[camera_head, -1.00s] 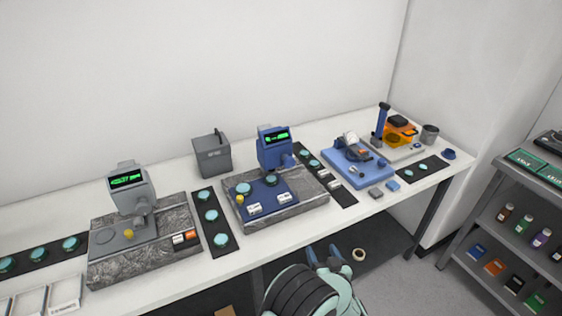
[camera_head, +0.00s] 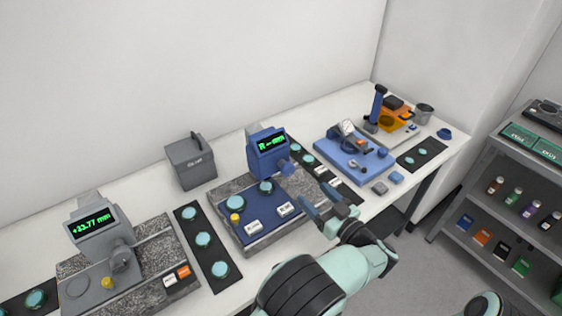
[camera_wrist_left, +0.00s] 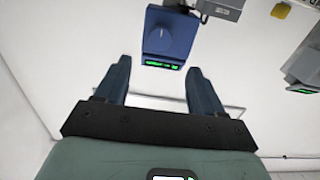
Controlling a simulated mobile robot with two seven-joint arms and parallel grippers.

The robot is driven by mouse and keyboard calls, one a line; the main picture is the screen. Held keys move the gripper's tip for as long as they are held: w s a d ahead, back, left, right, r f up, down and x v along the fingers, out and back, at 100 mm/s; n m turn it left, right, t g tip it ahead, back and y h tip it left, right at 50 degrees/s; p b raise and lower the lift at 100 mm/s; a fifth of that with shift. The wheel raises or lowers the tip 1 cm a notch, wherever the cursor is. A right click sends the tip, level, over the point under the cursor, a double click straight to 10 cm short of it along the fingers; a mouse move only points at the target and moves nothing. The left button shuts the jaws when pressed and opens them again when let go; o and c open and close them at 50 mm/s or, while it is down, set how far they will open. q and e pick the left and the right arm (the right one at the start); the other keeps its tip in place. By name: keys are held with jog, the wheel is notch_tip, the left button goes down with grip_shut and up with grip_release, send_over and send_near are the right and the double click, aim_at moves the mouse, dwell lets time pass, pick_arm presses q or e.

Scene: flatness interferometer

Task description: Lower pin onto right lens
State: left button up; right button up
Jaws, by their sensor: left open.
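The blue gauge head (camera_head: 268,153) stands over a blue plate on a granite base (camera_head: 230,233), its green display lit. Two teal lenses lie on the plate: a left lens (camera_head: 242,188) and a right lens (camera_head: 266,187), just below the head. I cannot make out the pin clearly. A round blue knob (camera_head: 285,168) sticks out of the head's right side. My left gripper (camera_head: 321,203) is open and empty, right of the plate and apart from the knob. In the left wrist view its spread fingers (camera_wrist_left: 160,80) point toward the blue head (camera_wrist_left: 168,35).
A grey gauge (camera_head: 100,230) stands at left. Dark strips with lenses (camera_head: 203,240) lie on both sides of the blue station. A light blue fixture (camera_head: 345,145) stands at right, and a shelf (camera_head: 520,190) stands beyond the table.

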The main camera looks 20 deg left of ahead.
aim_at(290, 171)
pick_arm(q)
jog(key=p+x, duration=0.2)
jog(key=x, duration=1.1)
jog(key=shift+d, duration=0.1)
pick_arm(e)
jog(key=w+r, duration=0.3)
jog(key=shift+r, duration=0.1)
pick_arm(q)
jog(key=shift+c, duration=0.3)
pick_arm(e)
jog(key=shift+s+d, duration=0.1)
pick_arm(q)
jog(key=c, duration=0.9)
